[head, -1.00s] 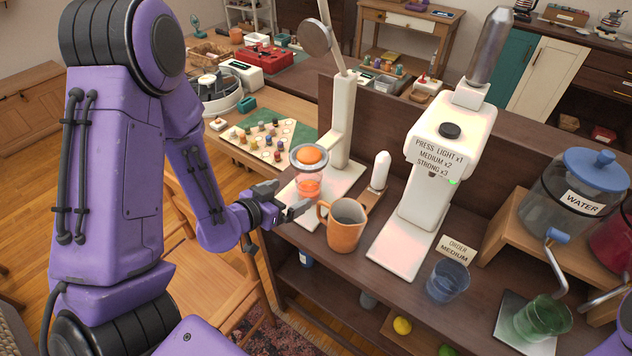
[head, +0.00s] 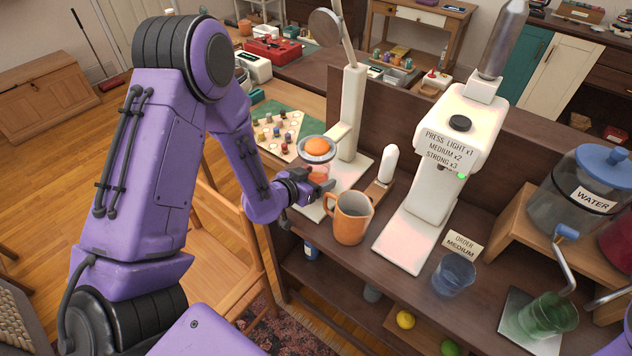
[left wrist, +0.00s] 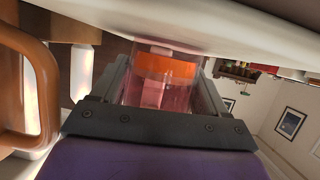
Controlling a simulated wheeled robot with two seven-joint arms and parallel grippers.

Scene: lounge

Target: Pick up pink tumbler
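The pink tumbler (head: 318,174) stands on the white juicer's base, under the juicer's cup, which has an orange half on it. My left gripper (head: 322,188) is low at the tumbler, beside the orange mug. In the left wrist view the tumbler (left wrist: 152,92) is see-through pink with orange behind its upper part. My left gripper's fingers (left wrist: 165,88) lie on either side of it and look wide apart; whether they touch it is hard to tell. My right gripper is out of view.
The orange mug (head: 350,217) stands close to the right of my left gripper. The juicer's post (head: 351,115) rises behind the tumbler. The coffee machine (head: 438,170), blue tumbler (head: 454,276) and green tumbler (head: 548,318) stand further right.

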